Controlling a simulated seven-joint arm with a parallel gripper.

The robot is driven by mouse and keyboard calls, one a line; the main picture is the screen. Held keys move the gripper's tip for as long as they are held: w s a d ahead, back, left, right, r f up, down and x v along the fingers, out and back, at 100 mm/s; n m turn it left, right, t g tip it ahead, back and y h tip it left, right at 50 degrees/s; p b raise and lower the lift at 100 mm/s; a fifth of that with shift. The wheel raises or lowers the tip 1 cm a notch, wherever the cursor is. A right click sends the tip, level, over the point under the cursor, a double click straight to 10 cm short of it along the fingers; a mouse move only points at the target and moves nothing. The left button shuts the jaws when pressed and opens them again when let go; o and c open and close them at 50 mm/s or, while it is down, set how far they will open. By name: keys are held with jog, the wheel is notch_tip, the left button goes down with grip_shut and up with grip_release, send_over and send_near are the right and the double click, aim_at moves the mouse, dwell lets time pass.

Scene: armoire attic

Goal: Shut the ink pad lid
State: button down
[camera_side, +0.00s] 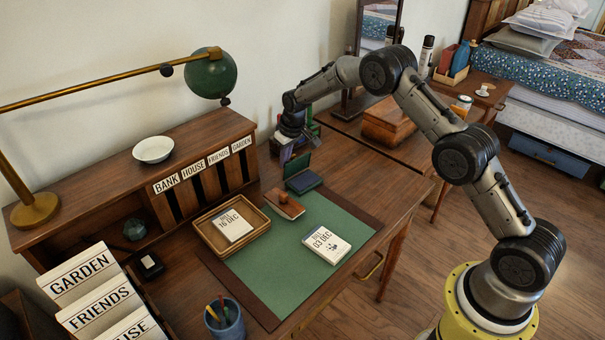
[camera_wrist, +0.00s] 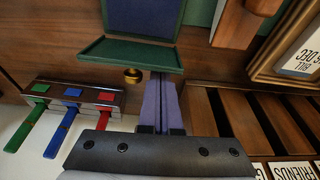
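The ink pad (camera_side: 305,184) is a small dark green case on the desk at the back edge of the green mat. Its lid (camera_side: 298,163) stands open, roughly upright, on the side toward my gripper. In the wrist view the blue pad (camera_wrist: 143,17) shows at the top, with the green lid (camera_wrist: 130,53) below it, nearer my gripper. My gripper (camera_side: 286,153) is behind the lid. In the wrist view its two fingers (camera_wrist: 160,80) are together with nothing between them. Their tips are close to the lid; I cannot tell whether they touch it.
A rack (camera_wrist: 75,96) with green, blue and red handled pieces stands beside my gripper. A brass knob (camera_wrist: 133,75) is near the fingertips. A wooden block (camera_side: 284,204), a tray (camera_side: 206,232) and the labelled pigeonholes (camera_side: 205,178) are close by. The green mat (camera_side: 262,275) has free room.

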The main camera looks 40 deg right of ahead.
jog(key=shift+s+a, duration=0.1)
jog(key=shift+s, duration=1.35)
jog(key=w+v, duration=0.1)
jog(key=v, duration=0.5)
jog(key=shift+w+r, duration=0.3)
jog(key=shift+r, duration=0.3)
dwell(0.9)
jog(key=s+a+r+t, duration=0.2)
jog(key=s+r+t, duration=0.1)
jog(key=r, duration=1.4)
jog(key=s+a+r+t, duration=0.1)
jog(key=s+a+r, duration=0.1)
jog(key=s+r, duration=0.95)
jog(key=s+a, duration=0.1)
jog(key=s, duration=1.6)
jog(key=s+f+g, duration=0.1)
jog(key=s+f, duration=0.9)
jog(key=s, duration=0.1)
